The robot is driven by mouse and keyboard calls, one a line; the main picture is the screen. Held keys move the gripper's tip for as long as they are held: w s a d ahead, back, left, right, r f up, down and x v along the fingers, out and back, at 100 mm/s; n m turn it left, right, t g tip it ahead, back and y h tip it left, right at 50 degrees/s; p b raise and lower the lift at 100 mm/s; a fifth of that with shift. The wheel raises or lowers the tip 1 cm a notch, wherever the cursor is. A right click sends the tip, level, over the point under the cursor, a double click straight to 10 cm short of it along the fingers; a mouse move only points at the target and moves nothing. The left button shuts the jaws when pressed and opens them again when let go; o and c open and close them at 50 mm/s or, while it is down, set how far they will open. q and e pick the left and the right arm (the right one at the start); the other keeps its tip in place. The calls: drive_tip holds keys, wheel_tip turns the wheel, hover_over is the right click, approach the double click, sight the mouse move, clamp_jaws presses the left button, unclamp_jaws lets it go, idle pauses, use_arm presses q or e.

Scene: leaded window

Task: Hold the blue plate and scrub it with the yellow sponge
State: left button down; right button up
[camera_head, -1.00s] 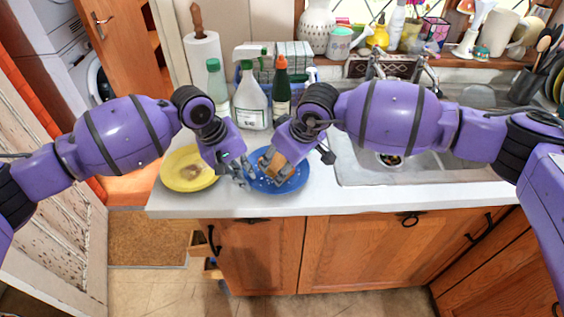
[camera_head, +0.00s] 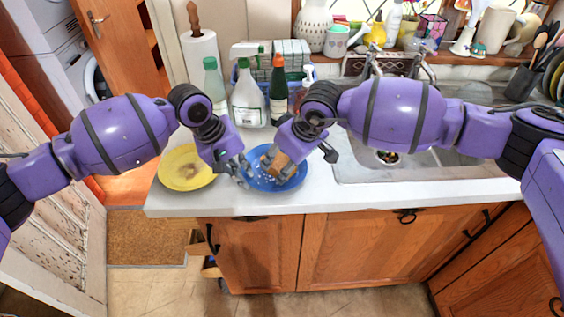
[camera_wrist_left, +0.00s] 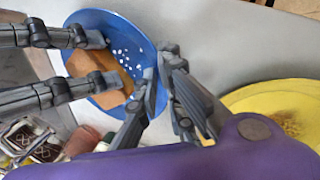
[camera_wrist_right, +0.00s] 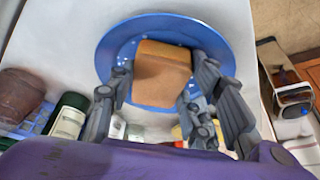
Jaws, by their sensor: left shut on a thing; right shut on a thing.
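The blue plate (camera_head: 290,181) lies on the white counter with white specks on its face; it also shows in the left wrist view (camera_wrist_left: 112,22) and the right wrist view (camera_wrist_right: 118,40). My left gripper (camera_head: 246,178) is shut on the plate's left rim. The sponge (camera_head: 276,162), orange-yellow to tan, is over the plate and shows clearly in the right wrist view (camera_wrist_right: 160,72). My right gripper (camera_head: 273,152) is shut on the sponge, its fingers on either side. In the left wrist view the sponge (camera_wrist_left: 100,72) is partly hidden by the right gripper's fingers.
A yellow plate (camera_head: 186,168) with a brown stain lies left of the blue plate. Spray bottle (camera_head: 248,100), green bottle (camera_head: 278,95) and a clear green-capped bottle (camera_head: 213,82) stand behind. The sink (camera_head: 420,165) is to the right. The counter's front edge is close to the plates.

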use_arm(q)
drive_tip(key=shift+f, duration=0.1)
use_arm(e)
drive_tip(key=shift+s+a, duration=0.1)
drive_tip(key=shift+a, duration=1)
use_arm(q)
drive_tip(key=shift+s, duration=0.1)
use_arm(e)
drive_tip(key=shift+d+f, duration=0.2)
drive_tip(key=shift+d, duration=0.95)
drive_tip(key=shift+a, duration=1.2)
drive_tip(key=shift+d+r, duration=0.15)
drive_tip(key=shift+d, duration=0.4)
drive_tip(key=shift+w, duration=0.6)
drive_tip(key=shift+s+d+f, duration=0.1)
drive_tip(key=shift+s+f, duration=0.1)
drive_tip(key=shift+s, duration=1)
drive_tip(key=shift+w, duration=1.1)
drive_tip(key=shift+s, duration=1.1)
drive_tip(key=shift+w+r, duration=0.2)
drive_tip(key=shift+w, duration=0.4)
